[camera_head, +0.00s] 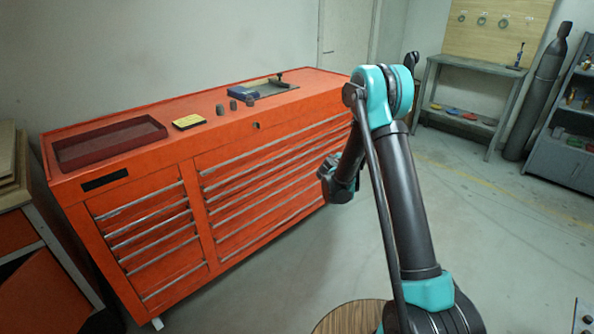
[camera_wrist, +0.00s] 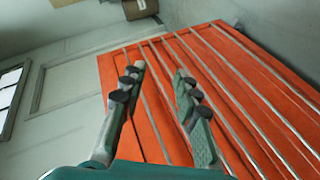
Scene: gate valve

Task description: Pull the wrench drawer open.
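An orange tool chest (camera_head: 205,160) stands at the left in the head view, with two columns of drawers that have long silver handles. All its drawers look shut, and no marking tells me which one is the wrench drawer. My gripper (camera_head: 327,180) is in front of the right end of the chest, partly hidden by its own wrist. In the wrist view my gripper (camera_wrist: 160,72) is open, with nothing between its two fingers. The orange drawer fronts (camera_wrist: 235,95) and silver handles lie beyond the fingers, running at a slant. I cannot tell the exact gap to them.
On the chest top are a dark red tray (camera_head: 108,141), a yellow-and-black item (camera_head: 189,122), small dark cylinders and a blue vise-like tool (camera_head: 243,91). A round wooden top (camera_head: 350,318) is at the bottom. A workbench (camera_head: 470,75) stands behind right. Floor before the chest is clear.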

